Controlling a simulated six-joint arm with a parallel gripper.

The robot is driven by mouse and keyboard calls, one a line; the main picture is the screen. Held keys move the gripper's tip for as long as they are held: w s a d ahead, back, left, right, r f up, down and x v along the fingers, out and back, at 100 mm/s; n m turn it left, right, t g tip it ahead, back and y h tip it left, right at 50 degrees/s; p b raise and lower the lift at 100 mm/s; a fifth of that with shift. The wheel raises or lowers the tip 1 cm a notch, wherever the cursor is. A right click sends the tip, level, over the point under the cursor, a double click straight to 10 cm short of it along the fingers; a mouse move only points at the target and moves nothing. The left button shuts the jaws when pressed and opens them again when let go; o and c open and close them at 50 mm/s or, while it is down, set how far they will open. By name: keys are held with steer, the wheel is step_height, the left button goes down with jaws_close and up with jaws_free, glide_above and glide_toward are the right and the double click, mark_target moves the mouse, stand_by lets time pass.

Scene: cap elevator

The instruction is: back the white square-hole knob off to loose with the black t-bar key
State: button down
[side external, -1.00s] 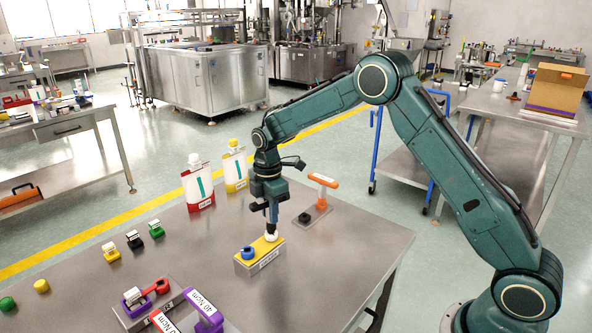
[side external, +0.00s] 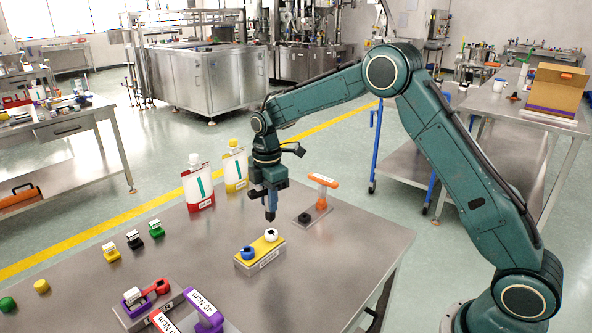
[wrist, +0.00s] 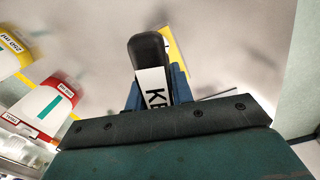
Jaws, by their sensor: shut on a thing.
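The white square-hole knob (side external: 270,235) sits on the right end of a yellow-topped block (side external: 258,258), beside a blue knob (side external: 247,253). My gripper (side external: 270,199) is above the white knob and shut on the black t-bar key. The key's dark lower end (side external: 270,215) points down and is apart from the knob, with a small gap. In the wrist view the black key (wrist: 149,50) with a white label is between my blue fingers (wrist: 155,95). The yellow block (wrist: 176,45) shows partly behind it; the white knob is hidden there.
An orange-handled tool (side external: 323,181) stands on a grey plate with a small black piece, right of the block. Two pouches (side external: 198,185) stand behind left. Small yellow, black and green items (side external: 134,240) lie left; red and purple tools (side external: 150,292) lie in front.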

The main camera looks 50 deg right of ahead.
steer(key=shift+r, duration=0.65)
